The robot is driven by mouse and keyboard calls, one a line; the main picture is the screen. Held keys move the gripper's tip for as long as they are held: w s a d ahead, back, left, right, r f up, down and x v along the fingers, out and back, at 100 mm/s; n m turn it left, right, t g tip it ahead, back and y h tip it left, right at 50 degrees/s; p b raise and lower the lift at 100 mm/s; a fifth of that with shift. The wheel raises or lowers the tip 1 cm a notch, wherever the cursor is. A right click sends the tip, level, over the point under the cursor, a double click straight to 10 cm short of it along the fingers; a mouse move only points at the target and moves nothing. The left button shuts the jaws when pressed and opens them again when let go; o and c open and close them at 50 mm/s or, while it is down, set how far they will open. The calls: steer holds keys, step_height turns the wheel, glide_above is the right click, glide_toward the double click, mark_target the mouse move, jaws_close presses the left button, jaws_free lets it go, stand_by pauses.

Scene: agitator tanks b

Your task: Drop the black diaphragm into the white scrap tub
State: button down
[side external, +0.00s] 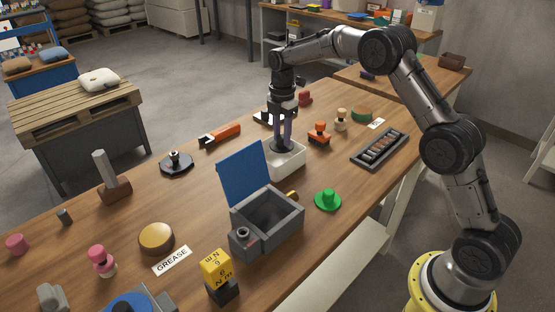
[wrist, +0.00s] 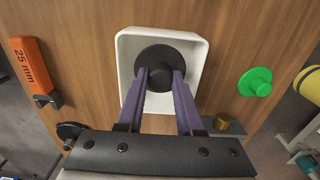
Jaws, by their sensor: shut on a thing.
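The black diaphragm (wrist: 158,55) is a round black disc with a knob. My gripper (wrist: 160,78) is shut on its knob, with the purple fingers on either side. The white scrap tub (wrist: 126,60) surrounds the disc in the wrist view. In the side view my gripper (side external: 284,138) points straight down over the white scrap tub (side external: 288,167), and the black diaphragm (side external: 282,147) shows at the fingertips, at the tub's opening. The tub's front wall hides part of the inside. I cannot tell whether the disc touches the tub floor.
A grey box (side external: 275,229) with a raised blue lid (side external: 246,177) stands close in front of the tub. A green knobbed disc (side external: 327,200), an orange tool (side external: 220,135), a black knobbed piece (side external: 176,163) and a dark tray (side external: 380,149) lie around it.

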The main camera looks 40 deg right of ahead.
steer(key=shift+c, duration=2.3)
jaws_free()
steer(key=shift+r, duration=0.15)
step_height(320, 180, up, 14)
steer(key=shift+f, duration=0.2)
